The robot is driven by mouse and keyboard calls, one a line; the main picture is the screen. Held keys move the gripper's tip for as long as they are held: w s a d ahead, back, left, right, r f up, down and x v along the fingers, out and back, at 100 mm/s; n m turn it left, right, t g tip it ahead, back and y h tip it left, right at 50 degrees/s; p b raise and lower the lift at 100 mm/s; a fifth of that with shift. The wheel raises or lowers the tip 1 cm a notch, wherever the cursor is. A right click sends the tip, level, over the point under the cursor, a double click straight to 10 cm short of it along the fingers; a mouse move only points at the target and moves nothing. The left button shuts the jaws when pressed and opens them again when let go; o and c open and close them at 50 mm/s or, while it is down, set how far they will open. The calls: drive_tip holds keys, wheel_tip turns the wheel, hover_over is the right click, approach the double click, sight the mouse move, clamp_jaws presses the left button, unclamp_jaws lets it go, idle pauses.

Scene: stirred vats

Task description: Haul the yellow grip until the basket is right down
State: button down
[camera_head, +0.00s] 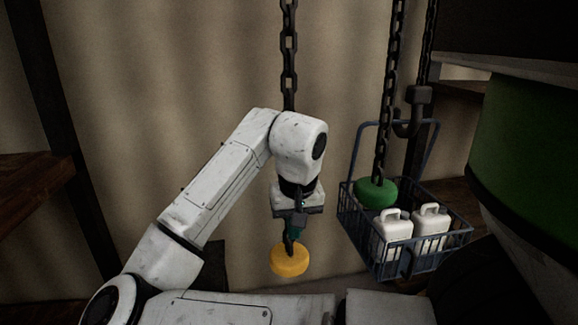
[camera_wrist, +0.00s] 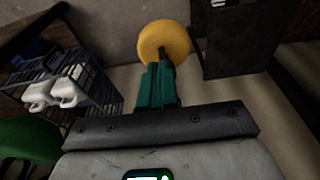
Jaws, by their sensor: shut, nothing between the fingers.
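The yellow grip (camera_head: 289,262) is a round disc at the lower end of a dark hanging chain (camera_head: 288,50). My gripper (camera_head: 294,235) points down just above it, in line with the chain. In the wrist view, my teal fingers (camera_wrist: 159,68) are together, with the yellow disc (camera_wrist: 165,40) just beyond their tips. I cannot tell whether they touch the grip or chain. The blue wire basket (camera_head: 362,231) hangs at the right from a hook (camera_head: 413,112) and holds white jugs (camera_head: 393,235). It also shows in the wrist view (camera_wrist: 104,88).
A green grip (camera_head: 376,193) hangs on another chain (camera_head: 390,90) in front of the basket. A large green vat (camera_head: 530,150) stands at the far right. A wooden ledge (camera_head: 30,185) is at the left edge. The space left of the yellow grip looks clear.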

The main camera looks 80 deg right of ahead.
drive_tip(key=shift+w+d, duration=0.15)
drive_tip(key=shift+d, duration=0.15)
wheel_tip(320, 180, up, 5)
drive_tip(key=p, duration=0.4)
drive_tip(key=shift+a, duration=0.25)
idle(0.8)
